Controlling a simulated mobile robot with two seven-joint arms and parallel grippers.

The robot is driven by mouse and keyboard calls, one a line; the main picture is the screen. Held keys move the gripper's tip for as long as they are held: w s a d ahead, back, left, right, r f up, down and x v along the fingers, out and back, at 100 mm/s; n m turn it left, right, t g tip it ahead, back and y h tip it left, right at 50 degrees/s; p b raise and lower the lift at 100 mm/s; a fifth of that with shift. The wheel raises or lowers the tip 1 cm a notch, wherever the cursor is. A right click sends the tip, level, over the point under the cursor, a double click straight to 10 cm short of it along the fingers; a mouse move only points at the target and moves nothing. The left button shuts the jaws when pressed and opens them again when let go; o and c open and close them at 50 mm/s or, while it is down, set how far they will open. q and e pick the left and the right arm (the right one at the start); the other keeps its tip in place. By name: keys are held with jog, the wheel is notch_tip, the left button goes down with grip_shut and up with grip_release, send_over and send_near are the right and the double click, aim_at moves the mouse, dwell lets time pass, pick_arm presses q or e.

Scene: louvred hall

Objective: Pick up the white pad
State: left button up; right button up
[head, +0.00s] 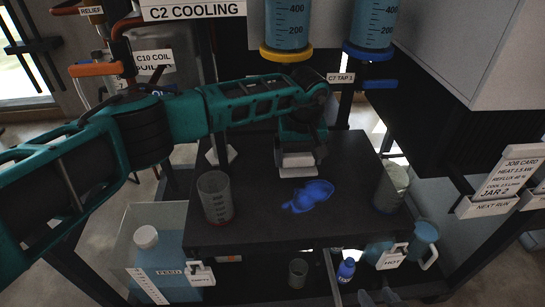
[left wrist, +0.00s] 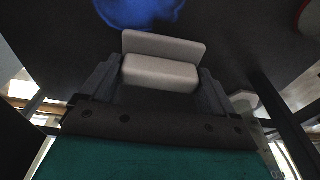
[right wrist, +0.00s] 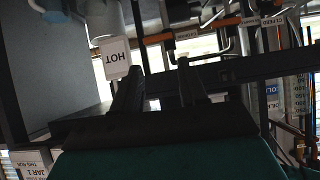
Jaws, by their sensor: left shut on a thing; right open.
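The white pad (head: 297,160) is a pale block between the fingers of my left gripper (head: 299,167), over the dark table just behind the blue spill. In the left wrist view the pad (left wrist: 160,73) sits between both fingers, with a flat upright plate along its far side. My left gripper is shut on it. Whether its underside touches the table I cannot tell. My right gripper (right wrist: 160,80) is open and empty in the right wrist view, away from the pad.
A blue spill (head: 308,196) lies on the dark table (head: 270,232). A grey beaker (head: 216,198) stands at the left edge and a pale beaker (head: 391,188) at the right. Blue vessels (head: 290,25) hang above. A feed container (head: 160,262) stands lower left; a HOT-labelled jug (head: 425,240) lower right.

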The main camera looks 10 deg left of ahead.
pick_arm(q)
jog(key=shift+w+d+b, duration=0.25)
jog(key=shift+w+d, duration=0.05)
jog(key=shift+d, duration=0.7)
jog(key=shift+w+d+b, duration=0.25)
jog(key=shift+d, duration=0.75)
jog(key=shift+w+d+b, duration=0.25)
jog(key=shift+w+d, duration=0.05)
jog(key=shift+d, duration=0.7)
jog(key=o, duration=0.5)
jog(key=c, duration=0.4)
